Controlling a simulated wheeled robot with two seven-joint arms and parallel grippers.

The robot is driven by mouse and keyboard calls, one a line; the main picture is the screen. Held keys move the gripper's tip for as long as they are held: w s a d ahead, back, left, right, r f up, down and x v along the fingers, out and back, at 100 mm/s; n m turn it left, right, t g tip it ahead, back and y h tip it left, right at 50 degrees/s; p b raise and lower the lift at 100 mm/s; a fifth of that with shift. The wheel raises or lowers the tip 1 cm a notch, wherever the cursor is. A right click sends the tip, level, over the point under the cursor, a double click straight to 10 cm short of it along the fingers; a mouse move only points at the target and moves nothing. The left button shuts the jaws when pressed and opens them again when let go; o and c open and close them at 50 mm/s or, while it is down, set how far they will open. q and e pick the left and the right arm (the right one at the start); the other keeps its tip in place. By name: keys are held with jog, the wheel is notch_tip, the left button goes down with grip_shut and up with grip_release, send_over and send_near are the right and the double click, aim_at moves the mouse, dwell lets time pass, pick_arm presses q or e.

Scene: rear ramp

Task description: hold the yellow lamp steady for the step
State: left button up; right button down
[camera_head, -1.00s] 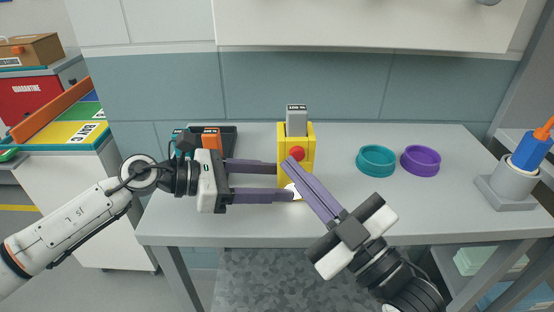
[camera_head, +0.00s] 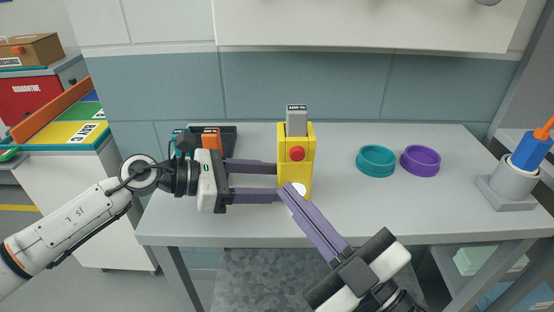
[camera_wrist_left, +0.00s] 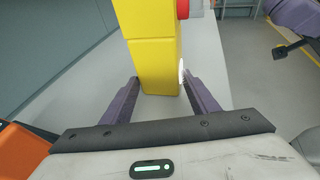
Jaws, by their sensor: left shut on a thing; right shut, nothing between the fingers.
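The yellow lamp (camera_head: 305,170) stands upright on the grey table, with a red button (camera_head: 297,153) high on its front and a white disc (camera_head: 299,189) low down. A grey labelled block (camera_head: 297,120) sits in its top. My left gripper (camera_head: 280,182) is shut on the lamp from the left; the left wrist view shows the yellow body (camera_wrist_left: 152,60) between its purple fingers (camera_wrist_left: 160,95). My right gripper (camera_head: 284,191) is shut and empty, its tips by the lamp's lower front near the disc. I cannot tell whether they touch it.
A teal bowl (camera_head: 376,162) and a purple bowl (camera_head: 421,161) stand right of the lamp. A grey holder (camera_head: 510,188) with a blue and orange item is at the right edge. A dark tray (camera_head: 229,140) with labelled blocks lies behind my left gripper. The table's front right is clear.

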pick_arm(q)
jog(key=o, duration=0.9)
jog(key=shift+c, duration=0.2)
